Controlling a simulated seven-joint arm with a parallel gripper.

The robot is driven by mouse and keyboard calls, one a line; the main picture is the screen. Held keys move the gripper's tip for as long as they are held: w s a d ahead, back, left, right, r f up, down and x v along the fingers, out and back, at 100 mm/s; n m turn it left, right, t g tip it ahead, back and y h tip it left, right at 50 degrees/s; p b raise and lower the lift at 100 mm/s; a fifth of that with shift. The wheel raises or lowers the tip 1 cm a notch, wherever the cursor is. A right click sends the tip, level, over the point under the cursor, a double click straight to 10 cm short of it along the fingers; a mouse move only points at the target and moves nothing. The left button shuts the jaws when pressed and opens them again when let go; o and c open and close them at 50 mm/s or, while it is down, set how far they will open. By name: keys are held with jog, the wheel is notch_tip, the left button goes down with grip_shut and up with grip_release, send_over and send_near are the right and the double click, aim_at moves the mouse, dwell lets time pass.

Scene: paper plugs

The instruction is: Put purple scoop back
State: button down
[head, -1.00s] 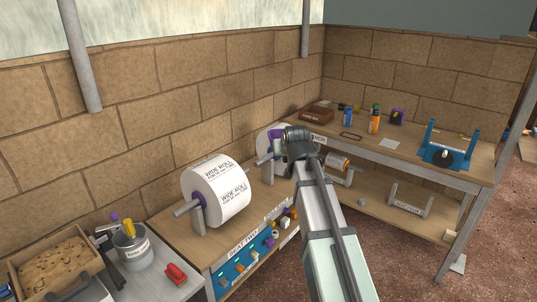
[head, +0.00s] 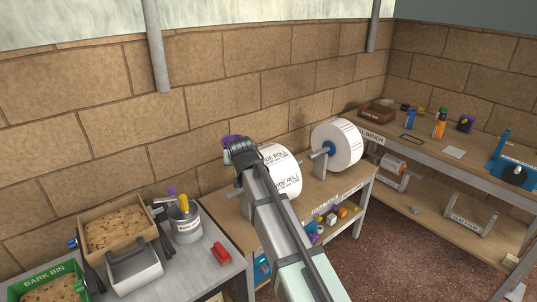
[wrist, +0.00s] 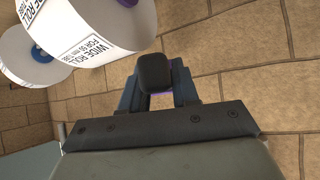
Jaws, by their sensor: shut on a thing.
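My gripper (head: 240,154) is raised in front of the brick wall, just left of the nearer wide paper roll. A purple thing (head: 231,141), most likely the purple scoop, shows at its tip in the head view; most of its shape is hidden behind the gripper.
The nearer paper roll (head: 281,170) is close beside my arm; a second roll (head: 337,145) stands further right. A wooden bin of bark (head: 114,232), a metal scoop-like tray (head: 135,272), a green bark bin (head: 47,281) and a red object (head: 221,254) crowd the left bench.

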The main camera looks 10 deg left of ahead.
jog(key=s+a+f+n+g+y, duration=0.1)
jog(key=s+a+f+n, duration=0.15)
jog(key=s+a, duration=0.8)
jog(key=s+a+f+n+y, duration=0.1)
jog(key=s+a+f+y, duration=0.35)
jog(key=a, duration=1.15)
jog(key=s+a+f+n+g+h, duration=0.1)
jog(key=s+a+f+n+h, duration=0.1)
jog(key=s+a, duration=0.9)
jog(key=s+a+f+n+g+y, duration=0.15)
jog(key=s+a+f, duration=0.4)
jog(key=s, duration=0.75)
jog(key=s+a+f+n+g, duration=0.1)
jog(key=s+a+f+n, duration=0.1)
jog(key=s+a, duration=0.85)
jog(key=s+a+f+n+g+y, duration=0.15)
jog(key=s+a+f, duration=0.25)
jog(key=s, duration=1.1)
jog(key=shift+m+h, duration=0.25)
jog(key=shift+a+f, duration=0.2)
jog(key=shift+f, duration=5.35)
jog(key=shift+f, duration=0.6)
jog(key=c, duration=0.8)
grip_release()
jog(key=shift+o, duration=0.2)
jog(key=shift+d+r, duration=0.1)
